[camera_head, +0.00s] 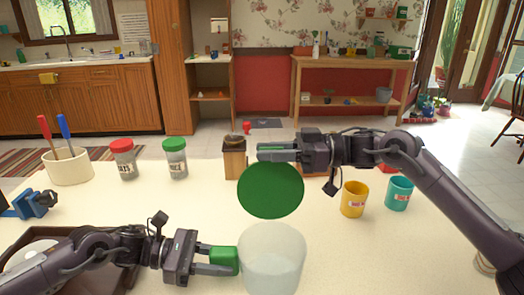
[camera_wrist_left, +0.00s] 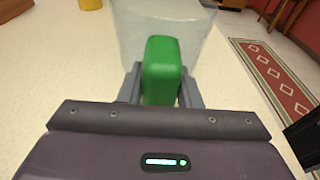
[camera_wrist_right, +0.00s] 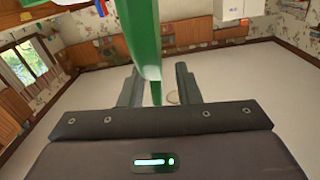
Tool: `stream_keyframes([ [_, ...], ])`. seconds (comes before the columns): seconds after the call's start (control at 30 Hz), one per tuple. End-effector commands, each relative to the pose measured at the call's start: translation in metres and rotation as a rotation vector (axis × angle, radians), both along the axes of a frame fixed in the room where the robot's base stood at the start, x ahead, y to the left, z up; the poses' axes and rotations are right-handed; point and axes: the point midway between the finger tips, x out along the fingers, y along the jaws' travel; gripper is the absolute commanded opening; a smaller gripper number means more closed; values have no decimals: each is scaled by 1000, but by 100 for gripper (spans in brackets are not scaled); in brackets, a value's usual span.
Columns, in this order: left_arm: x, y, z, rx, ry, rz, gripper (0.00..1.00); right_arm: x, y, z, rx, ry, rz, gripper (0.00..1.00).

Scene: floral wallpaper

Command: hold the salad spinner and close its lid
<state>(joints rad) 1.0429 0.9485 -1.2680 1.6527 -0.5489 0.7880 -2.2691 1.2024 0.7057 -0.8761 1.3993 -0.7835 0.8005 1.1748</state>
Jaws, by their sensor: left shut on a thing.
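The salad spinner has a translucent bowl (camera_head: 272,262) standing on the table and a round green lid (camera_head: 270,192) tilted up, its face towards me. My left gripper (camera_head: 224,261) is shut on the green handle (camera_wrist_left: 163,68) at the bowl's left side; the bowl shows behind it in the left wrist view. My right gripper (camera_head: 268,152) is at the lid's upper edge. In the right wrist view its fingers (camera_wrist_right: 158,88) are apart, and the lid's green edge (camera_wrist_right: 146,40) reaches between them with gaps at both sides. The lid's hinge is not clearly visible.
A yellow mug (camera_head: 353,200) and a teal mug (camera_head: 399,194) stand right of the lid. A dark tray (camera_head: 30,240) lies at the front left.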

Motion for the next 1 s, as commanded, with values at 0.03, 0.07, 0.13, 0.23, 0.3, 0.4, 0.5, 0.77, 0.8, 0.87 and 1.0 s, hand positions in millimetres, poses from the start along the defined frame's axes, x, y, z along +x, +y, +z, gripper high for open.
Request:
stream_keyframes([
  [0.03,0,0,0,0,0,0,9,0,7,1,1,-1,2,30],
  [0.07,0,0,0,0,1,0,9,0,9,1,1,-2,1,30],
  [0.13,0,0,0,0,0,0,9,1,15,0,1,-2,0,30],
  [0.23,0,0,0,0,0,0,9,1,18,0,1,-1,0,30],
  [0.3,0,0,0,0,1,0,9,1,19,0,1,-1,0,30],
  [0.4,0,0,0,0,1,0,9,1,19,0,1,-1,-1,30],
  [0.5,0,0,0,0,1,0,9,1,19,0,1,-1,-1,29],
  [0.77,0,0,0,0,1,0,9,1,19,0,1,-1,-1,0],
  [0.8,0,0,0,0,1,0,9,1,19,0,1,-1,-1,0],
  [0.87,0,0,0,0,1,0,9,1,18,0,1,-1,-1,0],
  [1.0,0,0,0,0,1,0,9,1,18,0,1,-1,-2,0],
])
